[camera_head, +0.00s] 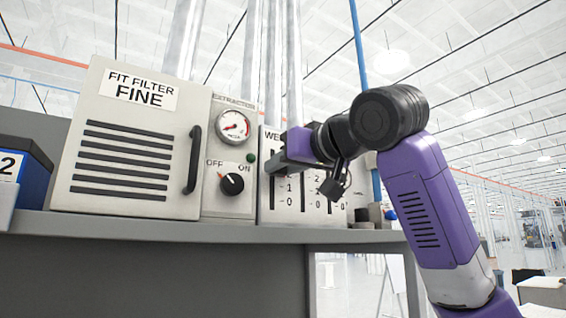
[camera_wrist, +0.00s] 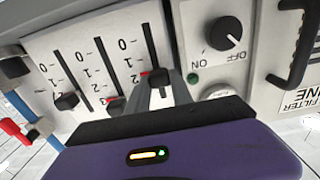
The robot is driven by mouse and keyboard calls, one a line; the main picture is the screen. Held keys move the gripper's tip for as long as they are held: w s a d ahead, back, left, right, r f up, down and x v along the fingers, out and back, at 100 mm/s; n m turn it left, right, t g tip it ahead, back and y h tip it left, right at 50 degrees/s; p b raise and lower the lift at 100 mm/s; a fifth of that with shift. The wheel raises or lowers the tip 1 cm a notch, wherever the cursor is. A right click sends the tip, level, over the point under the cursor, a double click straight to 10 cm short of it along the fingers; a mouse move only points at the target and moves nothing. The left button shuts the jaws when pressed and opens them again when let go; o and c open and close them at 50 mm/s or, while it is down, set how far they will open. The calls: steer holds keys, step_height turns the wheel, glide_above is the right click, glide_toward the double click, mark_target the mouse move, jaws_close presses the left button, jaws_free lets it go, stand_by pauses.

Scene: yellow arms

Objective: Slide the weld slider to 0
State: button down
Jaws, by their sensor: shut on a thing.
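A white slider panel (camera_head: 265,205) stands on the shelf, its heading beginning "WE" and the rest hidden by my arm. It also shows upside down in the wrist view (camera_wrist: 85,55), with several slots marked 0, 1, 2. My gripper (camera_wrist: 159,88) is shut on the black slider knob (camera_wrist: 158,76) in the slot nearest the round dial. That knob sits near the 2 mark, and 0 lies at the slot's other end. In the head view my gripper (camera_head: 274,160) covers the knob. Two other black knobs, left (camera_wrist: 67,101) and middle (camera_wrist: 115,105), sit in their slots.
An extraction panel with a round OFF/ON dial (camera_head: 232,184) and gauge (camera_head: 232,125) adjoins the slider panel. Left of it is the fit filter cabinet (camera_head: 130,140) with a protruding black handle (camera_head: 193,160). A grey shelf (camera_head: 150,230) runs below.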

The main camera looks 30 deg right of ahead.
step_height(320, 180, down, 6)
steer(key=b, duration=0.3)
steer(key=c, duration=1.1)
jaws_free()
steer(key=b, duration=0.3)
glide_toward(270, 201)
steer(key=s, duration=0.2)
steer(key=shift+s+r, duration=0.1)
steer(key=shift+s, duration=0.3)
